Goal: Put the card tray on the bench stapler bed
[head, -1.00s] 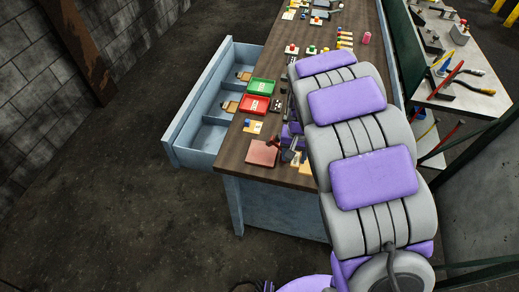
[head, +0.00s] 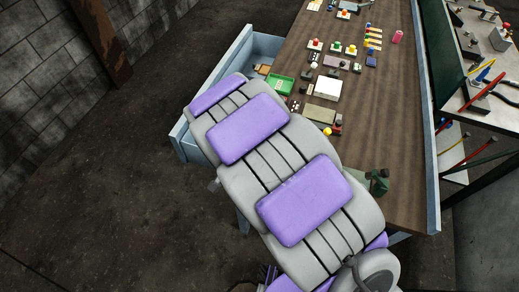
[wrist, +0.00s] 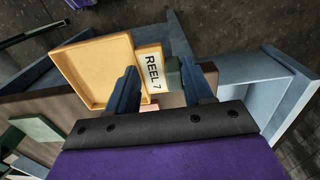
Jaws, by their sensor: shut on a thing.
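In the wrist view, a shallow tan tray (wrist: 97,72) with a raised rim lies just beyond my fingers, with a white label strip reading "REEL 7" (wrist: 152,71) along its side. I take it to be the card tray. My gripper (wrist: 163,88) has its two dark fingers around a small grey-green part beside the label; the exact contact is partly hidden. In the head view my arm hides the gripper and the tray. A dark green device (head: 379,181) stands on the bench right of my arm; I cannot tell if it is the stapler.
The wooden bench (head: 398,130) carries a green tray (head: 280,84), a white pad (head: 327,88) and several small coloured parts. An open blue drawer (head: 257,45) sticks out at its left. A side table (head: 492,90) with tools stands right. Its near right surface looks clear.

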